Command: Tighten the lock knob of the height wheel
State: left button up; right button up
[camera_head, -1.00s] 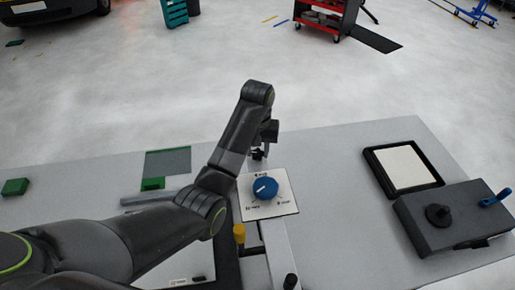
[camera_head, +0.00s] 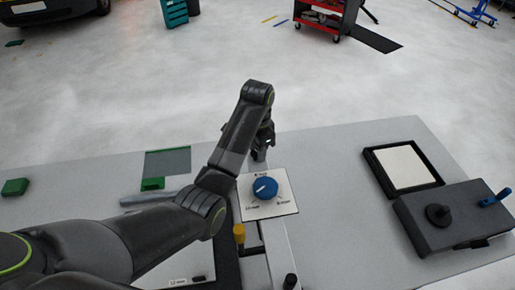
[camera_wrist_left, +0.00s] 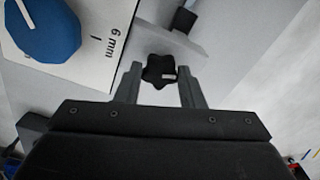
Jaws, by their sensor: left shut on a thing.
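The blue height wheel (camera_head: 265,187) with a white pointer mark sits on a white plate with mm markings; its edge also shows at the top left of the left wrist view (camera_wrist_left: 42,28). A black star-shaped lock knob (camera_wrist_left: 160,71) with a small white mark lies between the fingers of my left gripper (camera_wrist_left: 160,85) in the left wrist view. My left gripper (camera_head: 260,152) is shut on this knob, just behind the wheel's plate. In the head view the gripper hides the knob. My right gripper is out of view.
Grey tabletop between is clear.

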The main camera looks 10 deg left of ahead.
pick_arm(q)
jog(key=m, duration=0.3)
jog(key=shift+w+r+m, duration=0.1)
jog(key=shift+r+m, duration=0.05)
jog(key=shift+m, duration=0.15)
dwell(0.4)
jog(key=o, duration=1)
